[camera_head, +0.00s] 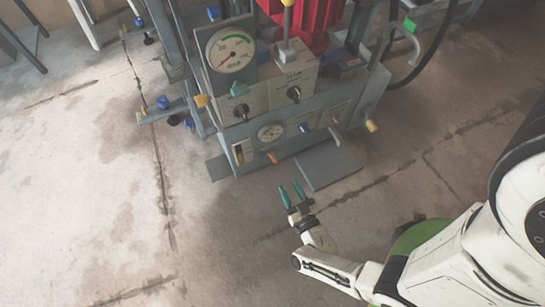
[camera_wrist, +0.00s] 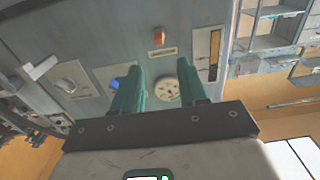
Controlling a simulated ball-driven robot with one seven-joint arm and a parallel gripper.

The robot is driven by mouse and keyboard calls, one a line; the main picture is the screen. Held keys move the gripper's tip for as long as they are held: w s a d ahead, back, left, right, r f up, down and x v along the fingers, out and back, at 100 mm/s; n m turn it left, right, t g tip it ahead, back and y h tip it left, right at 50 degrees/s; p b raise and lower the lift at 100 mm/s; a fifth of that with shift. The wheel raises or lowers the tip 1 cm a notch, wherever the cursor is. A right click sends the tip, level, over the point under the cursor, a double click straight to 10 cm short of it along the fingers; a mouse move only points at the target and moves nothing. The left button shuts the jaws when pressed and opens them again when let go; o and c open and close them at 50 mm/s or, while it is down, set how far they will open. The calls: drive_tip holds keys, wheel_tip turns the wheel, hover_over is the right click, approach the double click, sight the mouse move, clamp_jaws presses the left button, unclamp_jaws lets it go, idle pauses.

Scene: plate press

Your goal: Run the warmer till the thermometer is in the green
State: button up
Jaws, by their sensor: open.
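The press front stands ahead with a narrow upright strip like a thermometer (camera_head: 239,153) at its lower left. Which control runs the warmer I cannot tell. My gripper (camera_head: 290,188) is open and empty, in front of and apart from the panel. In the wrist view its green fingers (camera_wrist: 161,84) point at the panel.
A large dial (camera_head: 231,50) with a green arc is at upper left, a small round gauge (camera_head: 271,132) below. A grey plate (camera_head: 328,167) lies low at right. Floor at left is clear.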

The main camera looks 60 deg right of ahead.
sight(274, 158)
drive_tip(key=b+x, duration=0.2)
drive_tip(key=x, duration=0.8)
drive_tip(key=shift+w+d, duration=0.25)
drive_tip(key=shift+c, duration=0.2)
clamp_jaws()
